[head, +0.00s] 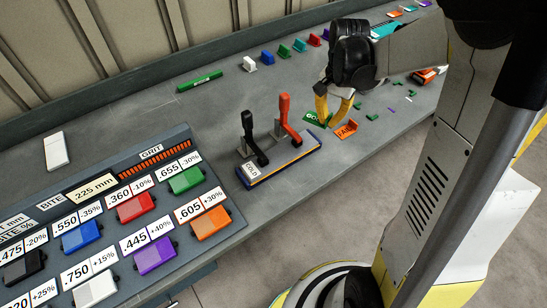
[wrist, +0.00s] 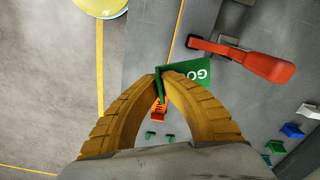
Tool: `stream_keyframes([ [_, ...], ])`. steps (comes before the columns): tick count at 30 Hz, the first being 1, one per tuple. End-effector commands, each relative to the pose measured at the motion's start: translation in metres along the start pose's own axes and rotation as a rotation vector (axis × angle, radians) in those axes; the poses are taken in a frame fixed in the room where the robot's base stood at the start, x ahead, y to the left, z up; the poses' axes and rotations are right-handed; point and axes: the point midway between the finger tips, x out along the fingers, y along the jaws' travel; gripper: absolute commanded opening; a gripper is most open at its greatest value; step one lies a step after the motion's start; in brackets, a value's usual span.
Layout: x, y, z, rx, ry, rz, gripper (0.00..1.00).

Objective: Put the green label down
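The green label (head: 312,119) has white letters that begin with "GO". It is at the tips of my gripper (head: 328,122), just right of the red lever in the head view. In the wrist view the two yellow fingers of my gripper (wrist: 163,73) close together on the green label (wrist: 192,72). Part of its print and edge is hidden behind the right finger. The label is at or just above the bench top; I cannot tell whether it touches. An orange label (head: 346,129) stands on the bench just right of my fingertips.
A lever box (head: 283,162) with a black lever (head: 249,130) and a red lever (head: 285,118) stands left of my gripper. A panel of coloured buttons (head: 225,190) fills the near left. Small coloured blocks (head: 285,51) line the back. Small green bits lie to the right.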

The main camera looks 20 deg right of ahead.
Motion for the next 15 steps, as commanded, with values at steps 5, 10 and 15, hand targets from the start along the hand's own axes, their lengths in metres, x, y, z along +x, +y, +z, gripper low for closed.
stream_keyframes([
  [5, 0.023, -0.020, 0.027, -0.002, 0.000, 0.000, 0.00],
  [10, 0.050, -0.046, 0.061, -0.003, 0.000, 0.000, 0.00],
  [15, 0.066, -0.063, 0.084, -0.001, 0.000, 0.000, 0.00],
])
